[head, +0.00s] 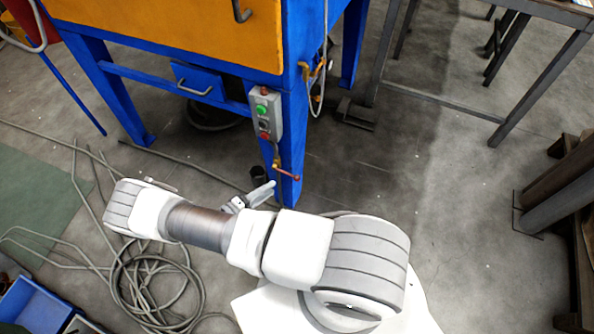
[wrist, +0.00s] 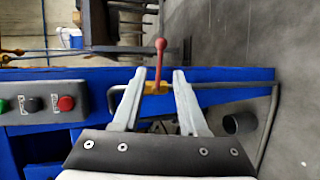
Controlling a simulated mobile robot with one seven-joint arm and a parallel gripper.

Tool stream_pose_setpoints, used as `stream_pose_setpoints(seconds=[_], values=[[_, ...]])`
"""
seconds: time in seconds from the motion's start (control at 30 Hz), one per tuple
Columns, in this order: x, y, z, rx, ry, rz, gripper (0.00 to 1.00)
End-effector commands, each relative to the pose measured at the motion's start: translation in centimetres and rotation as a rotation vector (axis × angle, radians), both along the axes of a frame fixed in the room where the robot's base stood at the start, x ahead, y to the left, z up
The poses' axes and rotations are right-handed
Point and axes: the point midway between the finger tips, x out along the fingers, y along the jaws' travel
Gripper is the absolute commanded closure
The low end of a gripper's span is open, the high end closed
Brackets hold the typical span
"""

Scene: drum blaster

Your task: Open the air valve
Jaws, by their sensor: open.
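The air valve has a red lever (wrist: 160,52) and a yellow brass body (wrist: 155,88), and sits on a thin pipe along the blue leg. In the head view the red lever (head: 287,175) sticks out to the right, below the control box. My gripper (wrist: 159,72) is open. In the wrist view its two fingers lie either side of the valve body, and the lever extends past the fingertips. I cannot tell whether the fingers reach around the valve or are short of it. In the head view my gripper (head: 268,190) is just left of the valve, partly hidden by my arm.
A grey control box (head: 264,116) with green, black and red buttons is mounted on the blue leg (head: 291,150). Coiled hose (head: 155,285) lies on the floor at left. A dark cup-like tube (wrist: 238,123) is near the fingers.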

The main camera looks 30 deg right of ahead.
Motion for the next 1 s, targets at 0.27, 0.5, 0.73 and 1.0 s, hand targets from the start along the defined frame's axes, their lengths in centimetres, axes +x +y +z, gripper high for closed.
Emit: stream_pose_setpoints(seconds=[0.27, 0.5, 0.73, 1.0], values=[[1.6, -6.0, -1.6, -0.001, 0.001, -0.004, 0.58], [2.7, -10.5, -2.6, 0.000, 0.002, -0.004, 0.58], [3.3, -12.6, -2.9, 0.001, 0.002, -0.002, 0.58], [3.5, -12.9, -2.9, 0.001, 0.001, 0.000, 0.58]])
